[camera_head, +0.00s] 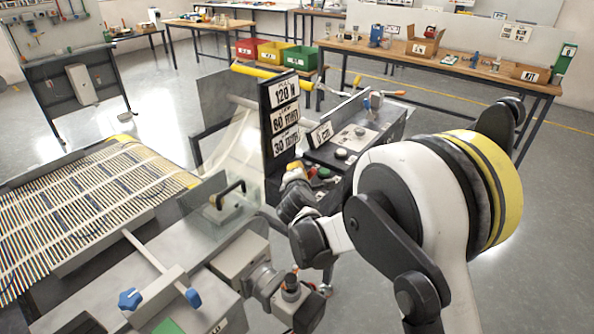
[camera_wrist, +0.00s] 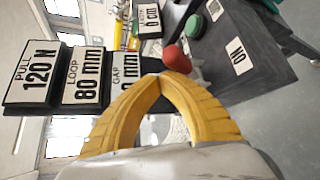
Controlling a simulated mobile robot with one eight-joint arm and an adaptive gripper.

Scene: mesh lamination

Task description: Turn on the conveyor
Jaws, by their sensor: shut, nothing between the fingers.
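The conveyor (camera_head: 85,205) with its slatted mesh belt lies at the left of the head view. A dark control box (camera_wrist: 222,75) shows in the wrist view, carrying a red mushroom-shaped button (camera_wrist: 177,59) and a green button (camera_wrist: 193,28). My gripper (camera_wrist: 160,78) is shut and empty, its yellow fingertips together just below and left of the red button in the picture. I cannot tell if they touch it. In the head view my gripper (camera_head: 296,172) is beside the sign post, and my arm partly hides the box's buttons.
A black sign board (camera_head: 280,115) reading 120 N, 80 mm and 30 mm stands close to my gripper. A clear guard (camera_head: 225,205) with a black handle stands left of it. A long table (camera_head: 440,62) with boxes stands behind. Open floor lies at right.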

